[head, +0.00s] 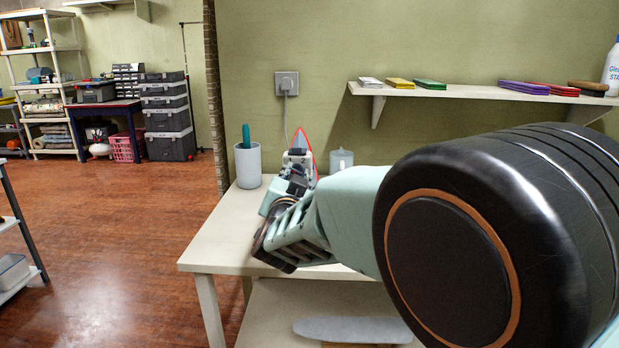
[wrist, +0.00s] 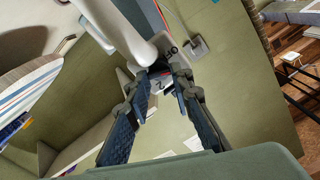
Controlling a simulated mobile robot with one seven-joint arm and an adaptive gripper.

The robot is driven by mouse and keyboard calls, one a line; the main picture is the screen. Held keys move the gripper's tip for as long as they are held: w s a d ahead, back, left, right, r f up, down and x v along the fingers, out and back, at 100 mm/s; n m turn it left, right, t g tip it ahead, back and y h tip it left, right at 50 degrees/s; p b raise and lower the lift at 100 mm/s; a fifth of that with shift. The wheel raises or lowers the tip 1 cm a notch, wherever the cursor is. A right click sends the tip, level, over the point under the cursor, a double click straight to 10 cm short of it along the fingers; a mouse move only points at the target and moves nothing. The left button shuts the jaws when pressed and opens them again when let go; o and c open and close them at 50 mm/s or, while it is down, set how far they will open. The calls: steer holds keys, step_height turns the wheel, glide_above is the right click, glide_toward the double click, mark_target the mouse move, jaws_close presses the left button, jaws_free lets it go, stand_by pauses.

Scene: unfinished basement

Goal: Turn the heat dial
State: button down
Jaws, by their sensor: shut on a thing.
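In the head view, a pale appliance that looks like an iron (head: 306,140), with a red edge, stands tilted up on the table, mostly hidden behind my gripper (head: 296,166). In the wrist view, the white body of the appliance (wrist: 122,28) enters from the top. Its dial (wrist: 159,81), with printed marks beside it, lies between my fingertips. My gripper (wrist: 162,80) is closed around the dial from both sides. The dial is partly hidden by the fingers, and its exact setting cannot be told.
The table (head: 205,258) also holds a grey cup (head: 248,167) with a teal-handled item and a pale blue lidded pot (head: 341,160). A wall shelf (head: 450,91) with coloured stacks hangs above. A cord runs to the wall socket (head: 287,83). Open floor lies left.

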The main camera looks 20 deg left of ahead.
steer(key=c, duration=1.7)
jaws_free()
steer(key=shift+s, duration=0.1)
steer(key=v, duration=1.2)
steer(key=shift+f, duration=0.1)
